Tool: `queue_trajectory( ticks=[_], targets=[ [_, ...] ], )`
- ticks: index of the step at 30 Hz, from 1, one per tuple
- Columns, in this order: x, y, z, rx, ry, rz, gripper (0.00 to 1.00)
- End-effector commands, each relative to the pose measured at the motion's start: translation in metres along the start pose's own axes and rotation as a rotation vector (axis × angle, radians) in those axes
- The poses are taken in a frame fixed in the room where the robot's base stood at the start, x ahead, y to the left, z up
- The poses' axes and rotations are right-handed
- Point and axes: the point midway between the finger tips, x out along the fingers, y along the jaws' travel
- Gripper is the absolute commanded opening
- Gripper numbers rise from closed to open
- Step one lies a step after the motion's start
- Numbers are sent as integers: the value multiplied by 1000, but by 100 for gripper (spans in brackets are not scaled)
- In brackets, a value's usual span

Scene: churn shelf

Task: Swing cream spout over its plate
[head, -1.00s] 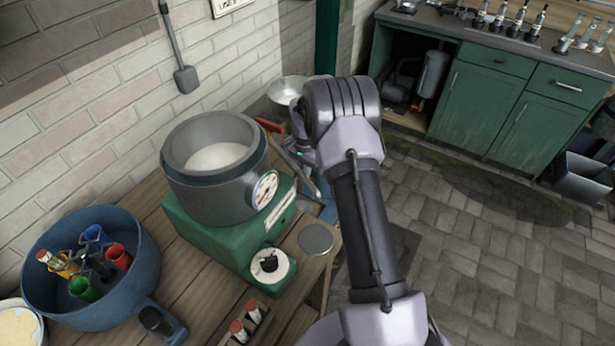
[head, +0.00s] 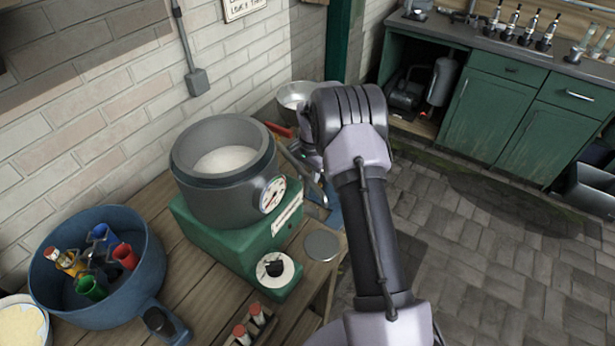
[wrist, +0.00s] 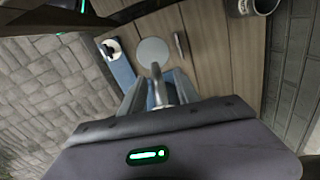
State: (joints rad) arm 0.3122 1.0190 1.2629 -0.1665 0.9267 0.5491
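A small round grey plate (head: 321,245) lies on the wooden bench, right of the green base; it also shows in the wrist view (wrist: 153,52). A slim metal rod (wrist: 157,72), possibly the cream spout, points toward the plate in the wrist view, its tip short of the plate's edge in that picture. My gripper (wrist: 158,88) has its fingers either side of this rod, with blue showing in the gaps. I cannot tell whether they touch it. In the head view my arm hides most of the gripper and the rod.
A grey bowl (head: 224,195) with a dial stands on a green base (head: 232,240) left of my arm. A metal bowl (head: 296,94) and a red handle (head: 280,130) are behind. A blue tub (head: 150,262) holds coloured parts at left. Red-capped vials (head: 248,325) stand in front.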

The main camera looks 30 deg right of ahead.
Motion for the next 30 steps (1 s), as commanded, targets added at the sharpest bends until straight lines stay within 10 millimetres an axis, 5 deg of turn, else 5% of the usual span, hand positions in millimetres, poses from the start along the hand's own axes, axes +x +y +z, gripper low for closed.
queue_trajectory(
  ticks=[5, 18, 24, 30],
  targets=[
    [-13, 0, 0, 1, 0, 0, 38],
    [-149, -1, 0, 0, 2, -2, 38],
    [-173, 0, 0, 0, 1, -1, 38],
    [-174, 0, 0, 0, 0, 0, 38]
  ],
)
